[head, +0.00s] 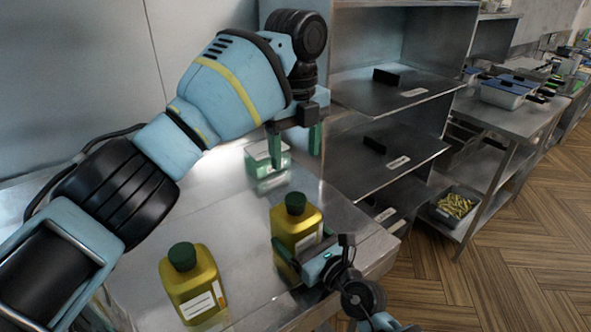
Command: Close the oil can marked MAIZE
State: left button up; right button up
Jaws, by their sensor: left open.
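Two yellow oil cans with dark green caps stand upright on the steel table: one at the front left (192,289) and one further right (295,222). Their white labels are too small to read, so I cannot tell which is marked MAIZE. My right gripper (306,252) has its fingers on either side of the right can's body, apparently gripping it. My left gripper (295,146) is open and empty, fingers pointing down, above and behind the right can. The right can's lower body is partly hidden by my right gripper.
A small green container with a pale label (267,163) stands behind the cans, close to my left gripper in the picture. The steel table (235,230) has bare room between the cans. A steel shelf unit (405,92) stands behind right, with a bin (454,206) on another unit.

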pick_arm(q)
notch_tip(320, 180, up, 2)
dwell(0.4)
pick_arm(e)
jog(key=o, duration=1.7)
jog(key=v, duration=0.6)
jog(key=shift+s+d, duration=0.25)
jog(key=shift+s, duration=0.05)
jog(key=shift+s+d, duration=0.3)
jog(key=shift+s, duration=0.15)
pick_arm(q)
jog(key=shift+s+r, duration=0.1)
jog(key=shift+r, duration=0.55)
